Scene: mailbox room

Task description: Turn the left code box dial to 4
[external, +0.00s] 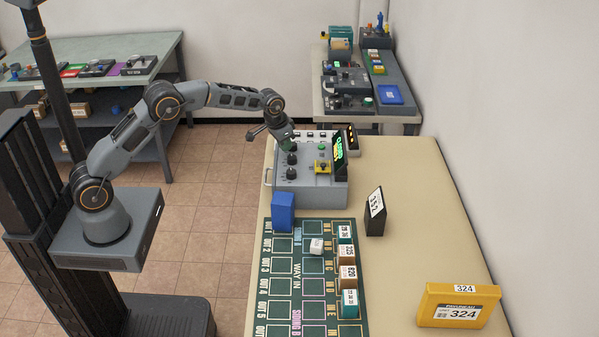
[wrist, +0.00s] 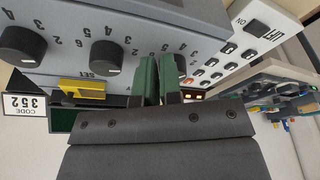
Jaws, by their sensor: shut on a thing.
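My gripper (external: 285,140) reaches down onto the box's far end. In the wrist view its green fingers (wrist: 160,80) are shut around the left dial (wrist: 180,64), which is mostly hidden by them. Its pointer and exact setting cannot be read. The middle dial (wrist: 107,54) and the right dial (wrist: 22,45) are free, with printed numbers around them.
A white keypad panel (wrist: 215,62) stands beside the box. A blue block (external: 283,212) and a green board (external: 283,305) with several small blocks lie nearer. A dark block with a white label (external: 375,212) and a yellow 324 box (external: 458,306) stand right. The table's right side is mostly clear.

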